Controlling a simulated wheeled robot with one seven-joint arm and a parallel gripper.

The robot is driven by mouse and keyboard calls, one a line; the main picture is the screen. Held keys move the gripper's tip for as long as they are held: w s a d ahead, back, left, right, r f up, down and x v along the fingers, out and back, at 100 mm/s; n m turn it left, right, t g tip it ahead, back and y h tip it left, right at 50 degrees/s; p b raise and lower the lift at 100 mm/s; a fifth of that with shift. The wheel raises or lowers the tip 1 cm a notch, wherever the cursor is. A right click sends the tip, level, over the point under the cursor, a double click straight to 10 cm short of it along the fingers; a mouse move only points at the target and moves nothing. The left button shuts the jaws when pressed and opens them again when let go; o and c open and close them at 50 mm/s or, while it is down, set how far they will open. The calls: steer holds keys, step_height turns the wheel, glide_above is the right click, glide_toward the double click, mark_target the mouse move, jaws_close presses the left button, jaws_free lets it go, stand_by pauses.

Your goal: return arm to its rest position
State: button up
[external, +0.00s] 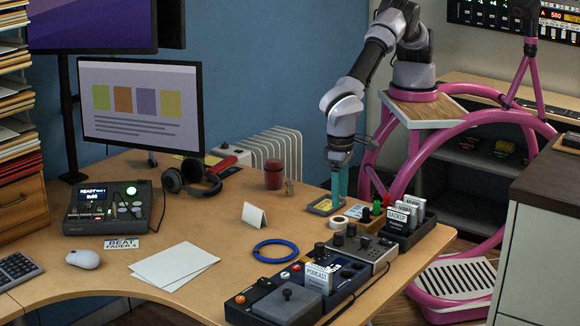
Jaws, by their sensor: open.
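My arm rises from its mount on the wooden platform at the back right and bends down over the right rear part of the desk (215,225). My gripper (340,192) points down at the desk's back right edge, with teal at its fingers. Its tips are just above or beside a small flat grey and yellow item (324,206); whether they touch it I cannot tell. The gripper is open. No held object can be made out, though the gap between the fingers is too small to see clearly.
A white tape roll (340,222), a black organizer with cards (402,222) and a control panel (355,248) stand close in front of my gripper. A radiator (272,150) stands behind the desk.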

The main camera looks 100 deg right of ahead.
stand_by(0.3)
steer(key=w+d+r+y, duration=0.1)
steer(key=w+d+r, duration=0.3)
steer(key=d+r, duration=0.45)
steer(key=w+d+r+t+y, duration=0.1)
steer(key=w+d+r, duration=0.2)
steer(key=d+r, duration=0.5)
steer(key=w+d+r+y, duration=0.1)
steer(key=w+d+r, duration=0.3)
steer(key=d+r, duration=0.45)
steer(key=s+d+r+t, duration=0.2)
steer(key=s+d+r, duration=0.3)
steer(key=d+r, duration=0.45)
steer(key=s+d+r+t, duration=0.1)
steer(key=s+d+r, duration=0.45)
steer(key=d, duration=0.65)
steer(key=s+d+n+t, duration=0.2)
steer(key=s+d+t, duration=0.1)
steer(key=s+d, duration=0.8)
steer(key=s, duration=0.4)
steer(key=shift+s+d+f+h, duration=0.15)
steer(key=shift+d+f+h, duration=0.15)
steer(key=shift+d+h, duration=0.1)
